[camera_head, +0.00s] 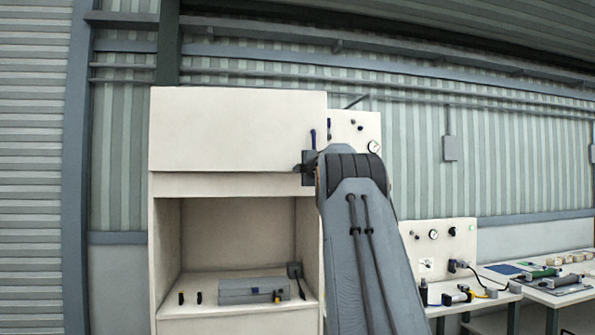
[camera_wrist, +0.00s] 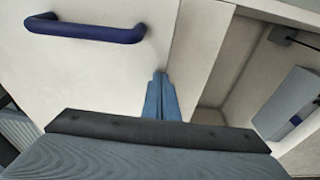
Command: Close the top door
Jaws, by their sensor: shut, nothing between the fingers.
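The top door (camera_head: 235,130) is a plain cream panel across the upper part of a cream cabinet. It looks about flush with the cabinet front; a small gap cannot be ruled out. Its dark blue bar handle (camera_head: 313,139) is upright near the right edge. The wrist view shows the handle (camera_wrist: 85,28) at upper left on the door face (camera_wrist: 120,65). My gripper (camera_head: 300,168) is at the door's lower right corner, below the handle. Its blue-grey fingers (camera_wrist: 160,78) are together and empty, in front of the door near its lower edge. Contact cannot be told.
Below the door is an open compartment (camera_head: 240,235) holding a grey box-like device (camera_head: 252,290). A gauge panel (camera_head: 355,130) stands right of the door. Farther right are a bench with a gauge board (camera_head: 440,243) and a table (camera_head: 555,297) with small parts.

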